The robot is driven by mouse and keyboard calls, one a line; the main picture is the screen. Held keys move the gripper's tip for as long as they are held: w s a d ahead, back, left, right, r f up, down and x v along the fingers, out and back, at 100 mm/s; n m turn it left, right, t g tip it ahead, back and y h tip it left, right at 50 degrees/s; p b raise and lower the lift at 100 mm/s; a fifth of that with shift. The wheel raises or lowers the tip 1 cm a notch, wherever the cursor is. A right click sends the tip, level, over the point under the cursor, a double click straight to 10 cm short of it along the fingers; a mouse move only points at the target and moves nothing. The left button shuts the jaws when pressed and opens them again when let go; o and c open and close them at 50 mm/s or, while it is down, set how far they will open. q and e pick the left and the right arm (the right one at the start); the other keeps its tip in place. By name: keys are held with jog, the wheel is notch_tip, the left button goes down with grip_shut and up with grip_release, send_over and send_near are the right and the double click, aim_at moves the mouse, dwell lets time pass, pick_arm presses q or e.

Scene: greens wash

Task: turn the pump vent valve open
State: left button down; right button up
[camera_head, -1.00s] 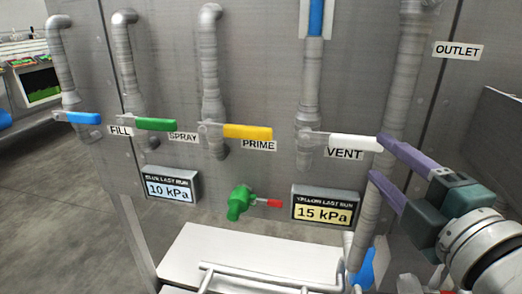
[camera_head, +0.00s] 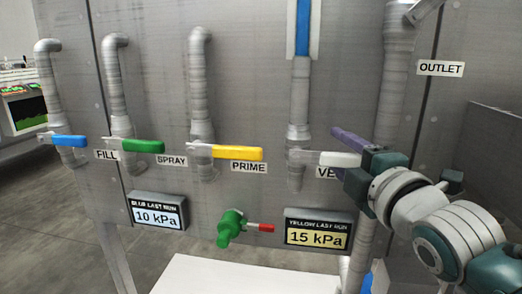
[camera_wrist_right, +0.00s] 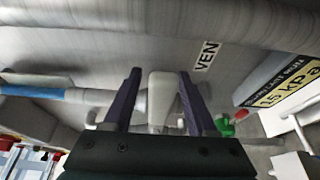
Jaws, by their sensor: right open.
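The vent valve has a white handle (camera_head: 338,159) that points right, roughly level, from its grey vertical pipe (camera_head: 299,110) in the head view. The VENT label (camera_head: 325,172) below it is partly hidden by my gripper. My right gripper (camera_head: 338,154) is open, with one purple finger above the handle and the other below. In the right wrist view the white handle (camera_wrist_right: 161,98) lies between the two spread fingers of the gripper (camera_wrist_right: 160,80), with gaps on both sides. My left gripper is not in view.
Left of the vent valve are the yellow PRIME handle (camera_head: 238,153), green SPRAY handle (camera_head: 143,146) and blue FILL handle (camera_head: 68,141). Below are a small green valve (camera_head: 231,225) with a red lever and the 15 kPa display (camera_head: 318,232). The outlet pipe (camera_head: 396,80) stands close behind my gripper.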

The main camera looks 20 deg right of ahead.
jog(key=shift+c, duration=0.3)
grip_shut()
dwell(1.0)
